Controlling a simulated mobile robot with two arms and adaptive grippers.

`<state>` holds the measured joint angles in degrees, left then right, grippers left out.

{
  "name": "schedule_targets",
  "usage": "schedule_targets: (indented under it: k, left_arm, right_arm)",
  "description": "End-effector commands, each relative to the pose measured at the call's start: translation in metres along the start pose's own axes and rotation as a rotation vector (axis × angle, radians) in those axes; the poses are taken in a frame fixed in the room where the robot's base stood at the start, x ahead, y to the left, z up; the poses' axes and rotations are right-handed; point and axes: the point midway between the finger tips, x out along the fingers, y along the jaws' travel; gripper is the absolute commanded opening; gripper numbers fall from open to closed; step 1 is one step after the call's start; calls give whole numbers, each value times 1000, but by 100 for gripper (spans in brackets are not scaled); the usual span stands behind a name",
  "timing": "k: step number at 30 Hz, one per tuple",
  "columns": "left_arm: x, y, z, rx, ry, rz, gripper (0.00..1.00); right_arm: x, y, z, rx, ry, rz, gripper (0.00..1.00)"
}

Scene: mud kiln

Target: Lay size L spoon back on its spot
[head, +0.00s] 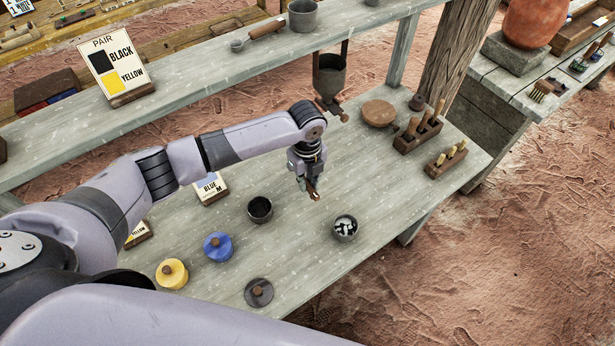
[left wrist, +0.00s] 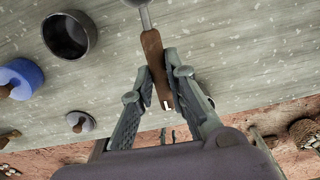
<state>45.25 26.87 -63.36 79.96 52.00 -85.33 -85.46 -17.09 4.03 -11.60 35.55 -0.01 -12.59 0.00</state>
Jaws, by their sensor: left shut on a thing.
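My left gripper (head: 311,188) is above the middle of the lower bench, shut on a spoon. The spoon's brown wooden handle (left wrist: 155,60) lies between the fingers in the left wrist view, and its grey metal bowl (left wrist: 145,14) is partly cut off at the top edge. In the head view only a bit of brown handle (head: 315,197) shows below the fingers. A second wooden-handled spoon (head: 267,29) lies on the upper shelf. The held spoon's own spot cannot be made out. My right gripper is out of view.
On the bench stand a dark cup (head: 260,209), a cup of black and white pieces (head: 344,229), yellow (head: 172,273), blue (head: 218,246) and grey (head: 258,292) lids, and a "BLUE M" card (head: 209,187). A metal hopper (head: 329,76) and wooden racks (head: 405,144) stand beyond the gripper.

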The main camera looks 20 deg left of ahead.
Motion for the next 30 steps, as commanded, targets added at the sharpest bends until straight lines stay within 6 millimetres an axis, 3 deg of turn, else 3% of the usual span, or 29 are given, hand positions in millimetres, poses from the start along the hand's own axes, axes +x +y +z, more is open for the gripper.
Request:
schedule_targets:
  k: [11, 30]
  left_arm:
    - [18, 1, 0, 46, -8, 1, 0]
    - [73, 1, 1, 44, -8, 0, 0]
  right_arm:
    - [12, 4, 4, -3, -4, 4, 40]
    - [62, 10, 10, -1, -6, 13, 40]
